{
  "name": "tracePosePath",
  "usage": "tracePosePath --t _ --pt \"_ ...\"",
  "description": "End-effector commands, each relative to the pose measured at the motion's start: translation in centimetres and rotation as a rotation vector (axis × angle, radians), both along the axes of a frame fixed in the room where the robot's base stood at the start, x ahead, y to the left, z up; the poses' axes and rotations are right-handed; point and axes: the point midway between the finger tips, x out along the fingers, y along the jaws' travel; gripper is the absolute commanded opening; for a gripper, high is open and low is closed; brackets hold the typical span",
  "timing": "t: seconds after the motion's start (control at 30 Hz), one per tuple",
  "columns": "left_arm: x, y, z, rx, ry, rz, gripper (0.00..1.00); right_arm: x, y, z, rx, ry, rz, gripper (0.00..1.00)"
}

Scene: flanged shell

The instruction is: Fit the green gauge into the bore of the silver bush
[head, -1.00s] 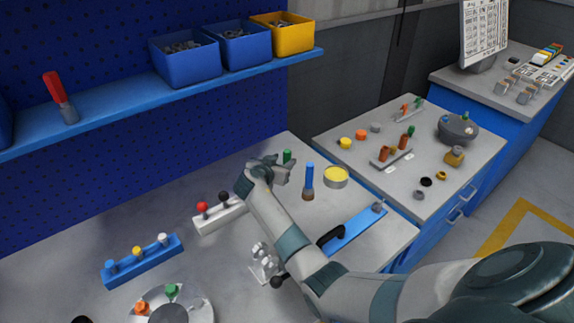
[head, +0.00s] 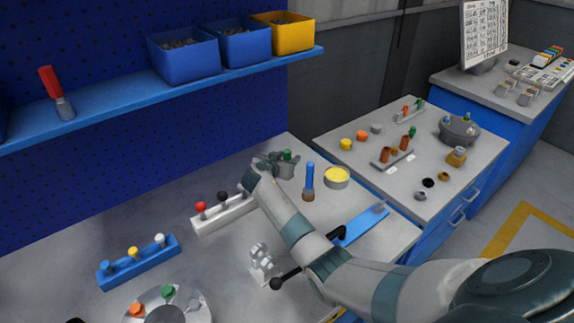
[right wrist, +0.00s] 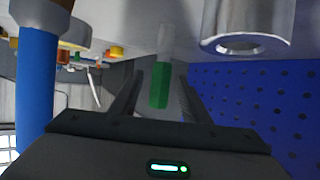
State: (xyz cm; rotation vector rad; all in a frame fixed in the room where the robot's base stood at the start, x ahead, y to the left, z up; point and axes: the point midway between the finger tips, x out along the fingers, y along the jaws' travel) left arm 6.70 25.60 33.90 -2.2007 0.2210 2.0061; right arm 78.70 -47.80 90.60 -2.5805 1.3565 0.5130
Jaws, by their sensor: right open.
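The green gauge (head: 287,155) stands on the bench, its green top showing just beyond my right gripper (head: 280,165). In the right wrist view the green grip of the gauge (right wrist: 160,84) lies between the two open fingers (right wrist: 155,92), with a paler silvery part beyond it. No firm hold shows. The silver bush (right wrist: 246,26) is at the upper right of that view, beside the gauge and apart from it, its round bore opening facing the camera. In the head view I cannot clearly make out the bush near my gripper. My left gripper is not in view.
A blue-handled tool (head: 309,178) and a yellow-topped round tin (head: 337,177) stand right of my gripper. A white rack with red and black knobs (head: 225,213) is to the left. The blue pegboard (right wrist: 255,105) rises close behind. A blue strip (head: 362,224) lies nearer the bench's right edge.

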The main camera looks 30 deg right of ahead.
Motion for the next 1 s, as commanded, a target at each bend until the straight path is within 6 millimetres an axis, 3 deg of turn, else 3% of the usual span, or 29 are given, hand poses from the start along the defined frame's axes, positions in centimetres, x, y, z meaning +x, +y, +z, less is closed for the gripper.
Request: tracePosePath --t 0.23,0.4,0.43,0.77,1.0 --pt "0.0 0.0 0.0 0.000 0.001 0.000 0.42 0.0 0.0 0.0 0.000 0.000 0.000 0.42" --pt "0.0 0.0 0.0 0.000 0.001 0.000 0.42 0.0 0.0 0.0 0.001 0.001 0.000 0.02" --pt "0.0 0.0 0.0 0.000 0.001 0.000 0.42 0.0 0.0 0.0 0.001 0.001 0.000 0.00" --pt "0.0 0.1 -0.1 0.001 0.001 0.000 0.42 0.0 0.0 0.2 0.000 -0.001 0.000 0.00" --pt "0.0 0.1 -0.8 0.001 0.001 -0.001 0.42 0.1 0.0 1.5 0.001 -0.005 -0.001 0.00"
